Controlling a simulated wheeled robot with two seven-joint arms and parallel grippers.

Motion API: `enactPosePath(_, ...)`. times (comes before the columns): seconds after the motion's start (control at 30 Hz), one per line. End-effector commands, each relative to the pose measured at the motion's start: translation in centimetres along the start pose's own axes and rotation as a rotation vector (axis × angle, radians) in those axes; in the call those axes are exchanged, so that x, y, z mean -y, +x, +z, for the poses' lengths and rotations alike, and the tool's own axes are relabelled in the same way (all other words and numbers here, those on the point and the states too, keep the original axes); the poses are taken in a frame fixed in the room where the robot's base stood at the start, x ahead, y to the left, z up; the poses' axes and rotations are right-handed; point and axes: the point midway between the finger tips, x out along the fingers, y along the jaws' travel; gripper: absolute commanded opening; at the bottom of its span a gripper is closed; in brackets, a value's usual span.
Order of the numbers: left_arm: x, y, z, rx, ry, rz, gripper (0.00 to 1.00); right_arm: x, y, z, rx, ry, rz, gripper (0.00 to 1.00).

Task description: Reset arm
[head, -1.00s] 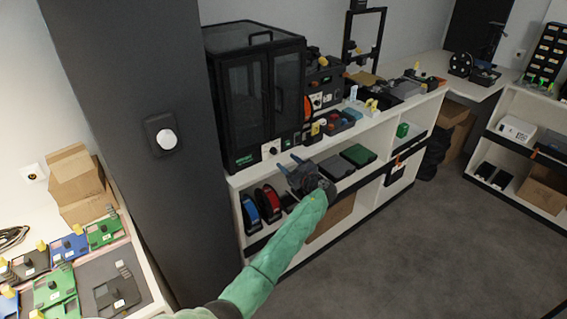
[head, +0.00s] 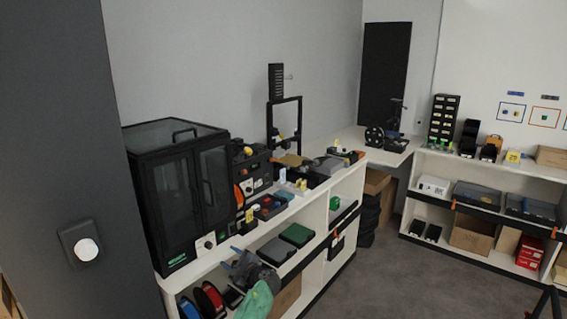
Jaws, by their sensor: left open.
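My left gripper (head: 240,262) shows at the bottom of the head view, grey, at the end of my green-sleeved arm. It is open, with nothing seen between its fingers. It is in front of the white shelf unit (head: 338,190), near the black printer-like cabinet (head: 180,190) and above the red and blue spools (head: 208,300) in the picture. Most of the left arm is below the frame. My right gripper is not in view.
A dark pillar (head: 60,150) with a white round knob (head: 87,249) stands at the left. Another shelf unit (head: 480,172) with boxes and bins stands at the right. Grey floor (head: 385,280) between the units is clear.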

Motion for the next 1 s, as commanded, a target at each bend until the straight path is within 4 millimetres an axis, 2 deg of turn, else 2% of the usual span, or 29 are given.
enactPosePath(0.17,0.2,-0.3,-3.4,-0.195,-0.389,0.036,0.48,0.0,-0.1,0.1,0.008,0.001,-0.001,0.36)
enactPosePath(0.33,0.3,-0.6,-6.6,-0.403,-0.81,0.161,0.48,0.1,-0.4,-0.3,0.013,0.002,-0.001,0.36)
enactPosePath(0.47,-2.6,-1.9,-10.0,-0.538,-1.088,0.325,0.48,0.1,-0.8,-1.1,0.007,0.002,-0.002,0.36)
enactPosePath(0.6,-9.1,-4.6,-14.2,-0.636,-1.325,0.557,0.48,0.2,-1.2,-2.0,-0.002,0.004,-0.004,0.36)
enactPosePath(0.7,-14.2,-6.8,-16.6,-0.667,-1.434,0.708,0.48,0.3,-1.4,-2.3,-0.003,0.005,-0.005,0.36)
enactPosePath(0.83,-21.2,-10.0,-19.1,-0.677,-1.513,0.879,0.48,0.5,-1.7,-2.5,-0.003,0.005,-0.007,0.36)
enactPosePath(1.0,-30.5,-14.3,-21.1,-0.661,-1.54,1.052,0.48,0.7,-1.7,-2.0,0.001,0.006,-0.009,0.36)
